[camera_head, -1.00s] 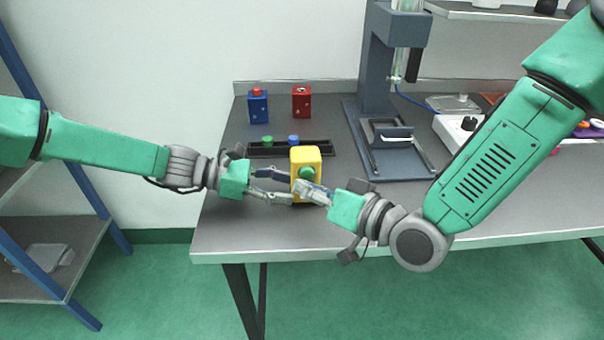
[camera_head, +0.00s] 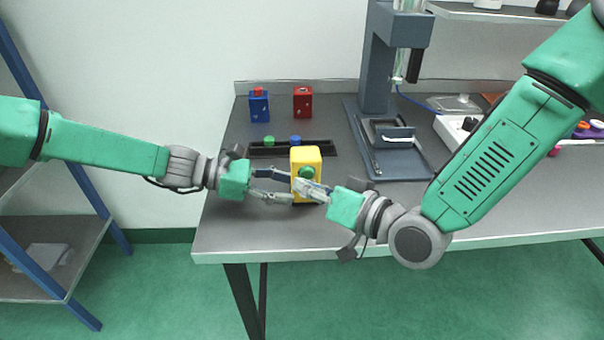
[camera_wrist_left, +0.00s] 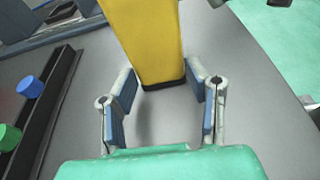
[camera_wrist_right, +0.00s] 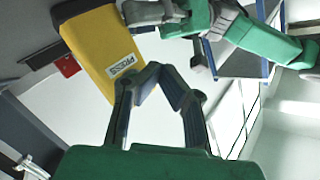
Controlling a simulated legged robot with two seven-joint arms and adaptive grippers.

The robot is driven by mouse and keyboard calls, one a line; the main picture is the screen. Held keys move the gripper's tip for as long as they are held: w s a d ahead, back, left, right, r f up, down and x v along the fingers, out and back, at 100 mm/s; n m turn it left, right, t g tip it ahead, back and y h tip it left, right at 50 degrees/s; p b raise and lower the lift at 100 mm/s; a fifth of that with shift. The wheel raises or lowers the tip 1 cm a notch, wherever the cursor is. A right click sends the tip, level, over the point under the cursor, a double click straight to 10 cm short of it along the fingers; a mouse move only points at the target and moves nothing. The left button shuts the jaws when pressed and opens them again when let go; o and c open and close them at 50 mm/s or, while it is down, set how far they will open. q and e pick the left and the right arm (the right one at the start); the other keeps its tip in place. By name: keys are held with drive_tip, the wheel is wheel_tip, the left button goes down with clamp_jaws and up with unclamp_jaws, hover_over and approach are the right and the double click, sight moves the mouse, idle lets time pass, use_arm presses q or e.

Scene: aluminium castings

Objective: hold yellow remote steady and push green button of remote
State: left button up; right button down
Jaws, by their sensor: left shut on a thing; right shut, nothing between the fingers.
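The yellow remote (camera_head: 306,156) stands upright on the table, with its green button (camera_head: 307,172) on the side facing me. My left gripper (camera_head: 292,187) is shut on the remote from the left. In the left wrist view the remote (camera_wrist_left: 152,38) stands between its blue-padded fingers (camera_wrist_left: 160,98). My right gripper (camera_head: 311,189) is shut and empty, its fingertips just in front of the remote near the button. In the right wrist view its fingertips (camera_wrist_right: 154,72) meet beside the remote (camera_wrist_right: 100,48), whose label shows; the button is not visible there. I cannot tell whether the tips touch the button.
A black tray (camera_head: 328,149) with a green and a blue cap lies behind the remote. A blue box (camera_head: 259,107) and a red box (camera_head: 303,104) stand at the back. A grey press stand (camera_head: 376,75) is at the right. The table's front left is clear.

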use_arm(q)
drive_tip(key=shift+a, duration=0.1)
use_arm(e)
drive_tip(key=shift+w+a, duration=0.1)
drive_tip(key=shift+w, duration=0.05)
drive_tip(key=shift+w, duration=0.5)
idle(0.7)
drive_tip(key=shift+s, duration=0.9)
drive_tip(key=shift+s, duration=0.1)
